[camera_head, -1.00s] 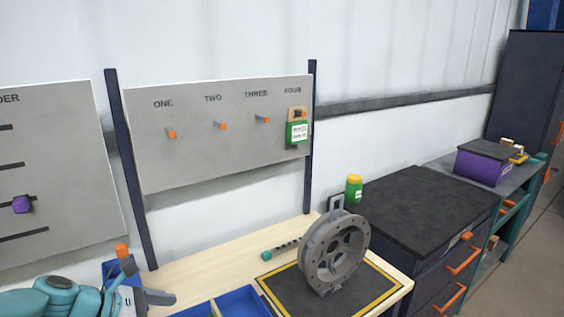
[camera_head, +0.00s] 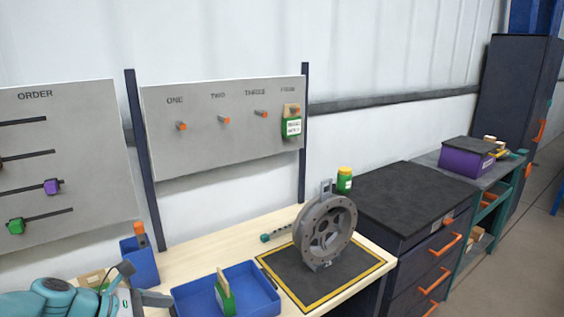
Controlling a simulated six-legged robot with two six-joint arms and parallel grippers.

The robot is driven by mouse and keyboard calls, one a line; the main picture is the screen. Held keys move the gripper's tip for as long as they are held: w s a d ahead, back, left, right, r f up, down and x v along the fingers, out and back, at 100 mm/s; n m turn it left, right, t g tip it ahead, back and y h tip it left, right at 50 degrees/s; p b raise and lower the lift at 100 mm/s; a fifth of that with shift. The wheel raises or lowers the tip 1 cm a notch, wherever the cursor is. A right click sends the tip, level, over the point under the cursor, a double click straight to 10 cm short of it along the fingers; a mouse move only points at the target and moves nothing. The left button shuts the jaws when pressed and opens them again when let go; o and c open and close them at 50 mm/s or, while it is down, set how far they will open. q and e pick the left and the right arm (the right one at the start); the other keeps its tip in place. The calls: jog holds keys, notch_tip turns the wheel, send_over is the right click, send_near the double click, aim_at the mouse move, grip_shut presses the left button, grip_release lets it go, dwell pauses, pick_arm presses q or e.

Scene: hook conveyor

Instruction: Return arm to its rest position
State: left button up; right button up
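My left arm comes in at the bottom left of the head view, and its gripper (camera_head: 150,299) is low over the left end of the workbench, left of the blue tray (camera_head: 268,293). I cannot tell whether its fingers are open or shut. My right gripper is out of view. A grey board (camera_head: 220,145) has hooks labelled ONE to FOUR. A green and white tag (camera_head: 291,127) hangs at hook FOUR; the other hooks are bare. Another green item with a tan top (camera_head: 225,294) stands in the blue tray.
A grey flanged ring (camera_head: 326,232) stands on a black, yellow-edged mat (camera_head: 343,281). A blue bin (camera_head: 140,264) is near my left gripper. An order board (camera_head: 60,165) with purple and green sliders is at left. A dark drawer cabinet (camera_head: 410,200) stands right of the bench.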

pick_arm(q)
jog(key=s+d+f+g, duration=0.4)
jog(key=d+f, duration=0.3)
jog(key=f, duration=0.4)
jog(key=s+d+f+m+y, duration=0.2)
jog(key=s+f+m, duration=0.7)
jog(key=f+m, duration=0.2)
jog(key=s+d+f+m+y, duration=0.2)
jog(key=s+f+m+y, duration=0.1)
jog(key=s+f+m, duration=0.6)
notch_tip(320, 180, down, 3)
jog(key=shift+s+r+m+g, duration=0.2)
jog(key=shift+s+m+g, duration=0.2)
jog(key=shift+m, duration=0.8)
